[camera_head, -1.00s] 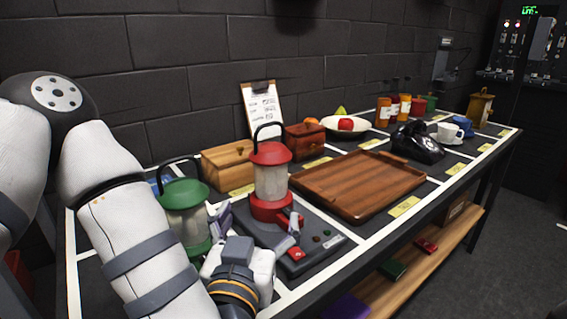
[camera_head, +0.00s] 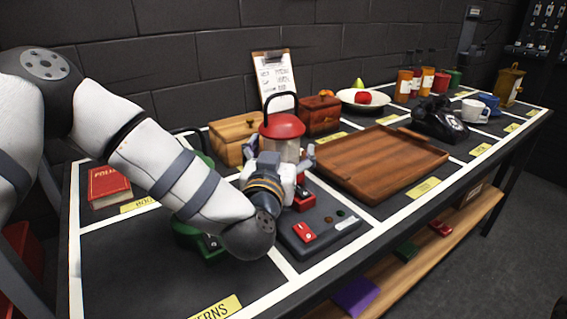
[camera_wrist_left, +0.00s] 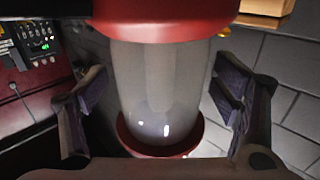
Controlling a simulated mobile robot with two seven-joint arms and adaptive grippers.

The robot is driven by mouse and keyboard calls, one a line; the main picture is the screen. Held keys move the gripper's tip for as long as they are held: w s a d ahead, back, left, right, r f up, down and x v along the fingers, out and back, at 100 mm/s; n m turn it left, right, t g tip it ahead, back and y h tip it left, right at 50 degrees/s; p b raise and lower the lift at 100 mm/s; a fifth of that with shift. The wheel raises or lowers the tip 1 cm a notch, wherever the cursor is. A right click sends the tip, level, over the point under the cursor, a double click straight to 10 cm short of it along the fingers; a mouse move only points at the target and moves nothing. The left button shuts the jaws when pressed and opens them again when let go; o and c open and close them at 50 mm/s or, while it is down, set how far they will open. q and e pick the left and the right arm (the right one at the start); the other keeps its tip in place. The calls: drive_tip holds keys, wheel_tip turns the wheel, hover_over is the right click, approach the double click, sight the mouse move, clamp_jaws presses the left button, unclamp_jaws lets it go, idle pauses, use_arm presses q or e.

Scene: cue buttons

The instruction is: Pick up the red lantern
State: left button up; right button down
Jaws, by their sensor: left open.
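My left gripper (camera_head: 282,165) is open at the height of the glass. In the left wrist view, the lantern's clear glass (camera_wrist_left: 155,85) stands between the two open fingers (camera_wrist_left: 162,100), with a visible gap on each side. The red cap is above and the red base below. My right gripper is not in view.
A green lantern (camera_head: 186,231) is mostly hidden behind my left arm. A wooden box (camera_head: 235,138) and a reddish box (camera_head: 320,115) stand behind the red lantern. A wooden tray (camera_head: 380,160) lies close to its right. A red book (camera_head: 108,186) lies at left.

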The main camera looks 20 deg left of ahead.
use_arm(q)
drive_tip(key=c, duration=1.7)
drive_tip(key=shift+r, duration=0.2)
drive_tip(key=shift+c, duration=0.6)
